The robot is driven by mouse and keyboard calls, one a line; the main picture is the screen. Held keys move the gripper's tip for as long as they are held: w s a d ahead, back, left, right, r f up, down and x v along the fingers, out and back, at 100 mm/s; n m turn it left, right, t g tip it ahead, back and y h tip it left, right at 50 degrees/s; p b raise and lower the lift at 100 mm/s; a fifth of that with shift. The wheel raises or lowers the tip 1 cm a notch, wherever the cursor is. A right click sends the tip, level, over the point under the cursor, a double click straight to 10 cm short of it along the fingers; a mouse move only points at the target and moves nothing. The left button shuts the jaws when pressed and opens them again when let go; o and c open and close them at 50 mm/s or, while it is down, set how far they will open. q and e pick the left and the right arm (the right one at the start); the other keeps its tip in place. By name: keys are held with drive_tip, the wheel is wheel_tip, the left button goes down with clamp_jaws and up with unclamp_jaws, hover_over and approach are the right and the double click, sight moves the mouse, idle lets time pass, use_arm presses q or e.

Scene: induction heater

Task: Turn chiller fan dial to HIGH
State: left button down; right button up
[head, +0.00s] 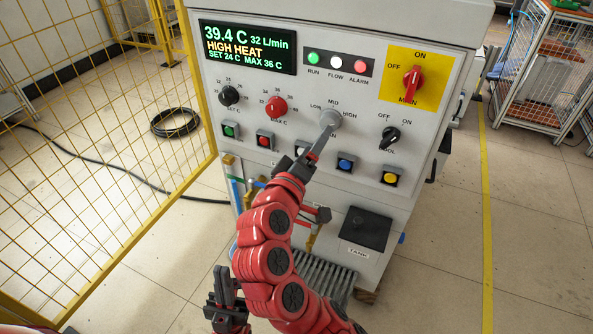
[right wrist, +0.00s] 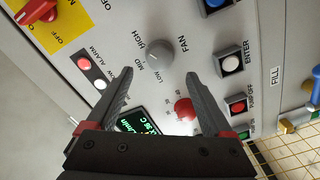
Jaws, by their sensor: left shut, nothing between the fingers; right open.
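The grey chiller fan dial (head: 329,119) is on the front panel, under the LOW, MID and HIGH marks. It also shows in the right wrist view (right wrist: 159,57); I cannot read its pointer clearly. My right gripper (head: 321,139) is right in front of the dial in the head view, covering its lower part. In the right wrist view its fingers (right wrist: 158,72) are spread wide, with the dial ahead between the tips and no clear contact. My left gripper (head: 222,275) is shut and empty, low in front of the machine.
The red MAX dial (head: 276,107) is left of the fan dial and the black dial (head: 390,137) is right of it. Several push buttons, such as the blue one (head: 346,162), sit below. A display (head: 247,47) reads HIGH HEAT. A yellow mesh fence (head: 110,150) stands left.

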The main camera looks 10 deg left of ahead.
drive_tip(key=v, duration=1)
drive_tip(key=shift+s, duration=0.4)
drive_tip(key=shift+a, duration=0.1)
